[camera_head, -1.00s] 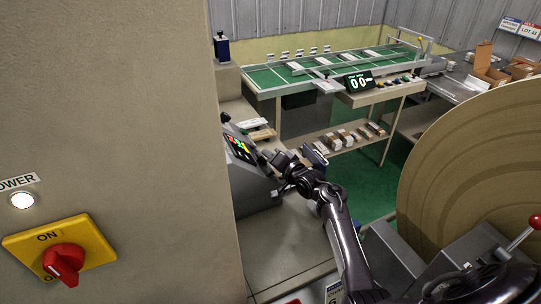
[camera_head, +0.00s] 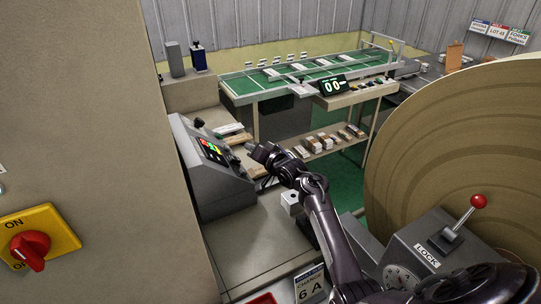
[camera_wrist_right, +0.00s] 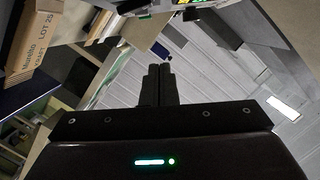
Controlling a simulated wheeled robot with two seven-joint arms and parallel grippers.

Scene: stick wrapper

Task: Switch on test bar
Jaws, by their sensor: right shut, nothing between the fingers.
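A grey sloped control box (camera_head: 213,187) with a small lit screen (camera_head: 211,150) in red, green and yellow stands on a beige bench left of centre. Dark knobs sit along its top and right side. I cannot make out which part is the test bar. My right gripper (camera_head: 258,152) is just right of the box; whether it touches the box cannot be told. In the right wrist view its fingers (camera_wrist_right: 157,84) are together and empty, and the lit screen (camera_wrist_right: 196,4) shows at the top edge. My left gripper is out of view.
A beige wall with a yellow plate and red rotary switch (camera_head: 30,250) fills the left. A big brown roll (camera_head: 450,150) and a grey LOCK box with a red-knobbed lever (camera_head: 478,201) stand at the right. A green-topped table (camera_head: 300,77) is behind.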

